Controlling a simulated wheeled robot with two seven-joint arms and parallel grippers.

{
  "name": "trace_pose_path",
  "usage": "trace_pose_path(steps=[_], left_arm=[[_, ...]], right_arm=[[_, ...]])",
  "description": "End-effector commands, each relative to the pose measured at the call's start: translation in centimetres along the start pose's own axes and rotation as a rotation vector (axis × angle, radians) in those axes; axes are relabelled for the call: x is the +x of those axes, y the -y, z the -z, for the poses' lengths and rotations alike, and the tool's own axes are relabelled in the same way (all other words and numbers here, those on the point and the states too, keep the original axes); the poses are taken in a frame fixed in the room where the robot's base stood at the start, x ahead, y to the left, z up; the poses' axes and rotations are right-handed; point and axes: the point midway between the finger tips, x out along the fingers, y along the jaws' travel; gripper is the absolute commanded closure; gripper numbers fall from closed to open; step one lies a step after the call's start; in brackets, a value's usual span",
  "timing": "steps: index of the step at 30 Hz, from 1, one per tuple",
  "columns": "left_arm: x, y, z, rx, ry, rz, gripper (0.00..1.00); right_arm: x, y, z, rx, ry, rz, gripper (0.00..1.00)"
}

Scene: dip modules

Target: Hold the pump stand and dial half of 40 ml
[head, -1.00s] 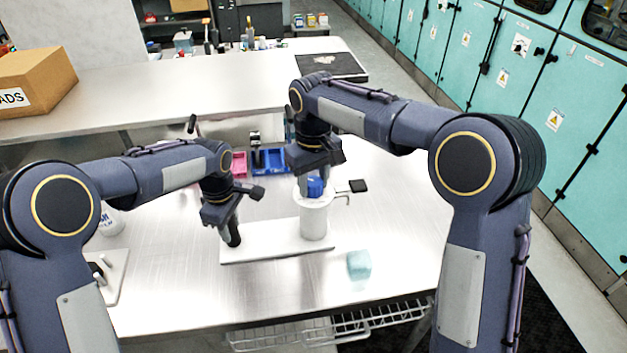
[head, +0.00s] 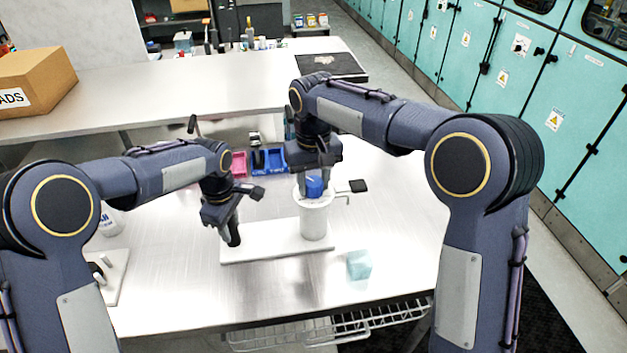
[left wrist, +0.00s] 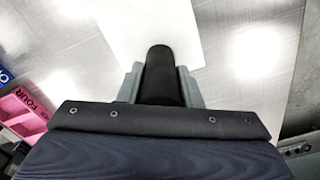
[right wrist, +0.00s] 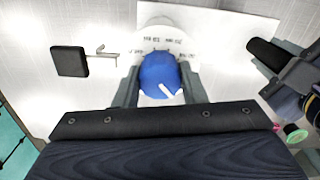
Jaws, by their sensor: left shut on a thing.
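The pump stand has a white base plate (head: 275,252), a white cylinder (head: 314,220) and a black upright grip post (head: 234,236). A blue dial (head: 314,187) with a white pointer sits on the cylinder; printed marks surround it in the right wrist view (right wrist: 160,75). My left gripper (left wrist: 160,80) is shut on the black post, a finger on each side. My right gripper (right wrist: 160,88) is over the dial, pointing down. Its fingers stand on both sides of the dial and look slightly apart from it. The pointer slants toward the lower right in the right wrist view.
A bent spout and black square pad (head: 358,186) are right of the cylinder. A pale blue block (head: 359,265) lies in front. Blue bins (head: 268,162) and a pink bin (head: 239,165) stand behind. Another white stand (head: 108,275) is at the left. The table's front middle is clear.

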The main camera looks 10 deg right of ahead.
Motion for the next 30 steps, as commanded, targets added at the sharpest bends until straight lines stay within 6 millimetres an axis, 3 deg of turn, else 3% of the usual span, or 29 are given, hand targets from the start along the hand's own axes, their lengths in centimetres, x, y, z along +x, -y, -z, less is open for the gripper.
trace_pose_path(steps=[1, 5, 16, 30], left_arm=[[0.0, 0.0, 0.0, 0.000, 0.000, 0.001, 1.00], [0.0, 0.0, 0.0, 0.000, 0.000, 0.001, 1.00], [0.0, 0.0, 0.0, 0.000, 0.000, 0.000, 1.00], [0.0, 0.0, 0.0, 0.001, 0.000, 0.000, 1.00]], right_arm=[[-0.1, 0.0, 0.0, -0.001, -0.001, 0.000, 0.56], [0.0, 0.0, 0.0, -0.001, -0.001, 0.000, 0.41], [-0.7, 0.0, 0.1, -0.001, -0.003, 0.000, 0.41], [-9.7, 0.0, 0.1, -0.001, -0.004, 0.001, 0.41]])
